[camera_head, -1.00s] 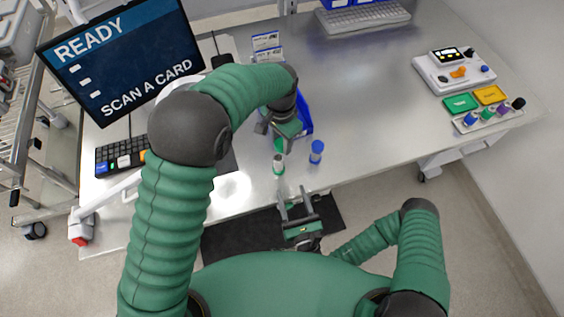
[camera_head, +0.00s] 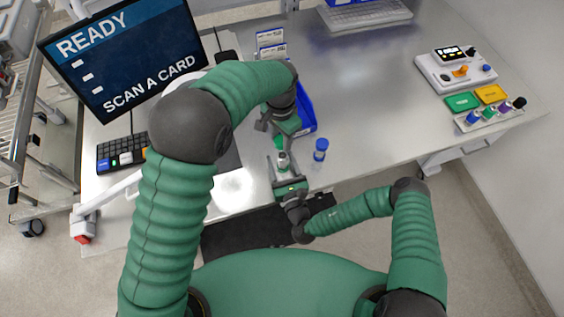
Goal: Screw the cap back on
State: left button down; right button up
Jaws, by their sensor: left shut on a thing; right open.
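My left gripper (camera_head: 280,137) reaches down near the blue bin and is shut on a small green cap (camera_head: 279,144). Just below it in the picture, a small pale vial (camera_head: 283,160) stands on the metal table. Whether the cap touches the vial's top I cannot tell. My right gripper (camera_head: 283,163) is open, coming from the table's front edge, with its fingers either side of the vial. The vial's lower part is partly hidden by this gripper.
A blue-capped vial (camera_head: 320,150) stands close to the right of the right gripper. A blue bin (camera_head: 306,110) lies behind, partly hidden by my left arm. A monitor (camera_head: 125,55) and keypad (camera_head: 122,153) are at left. The table's middle right is clear.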

jog(key=shift+a, duration=0.15)
jog(key=shift+d, duration=0.7)
jog(key=c, duration=0.8)
jog(key=shift+a, duration=0.1)
grip_shut()
jog(key=shift+a, duration=0.4)
jog(key=shift+d, duration=0.35)
jog(key=shift+a, duration=0.15)
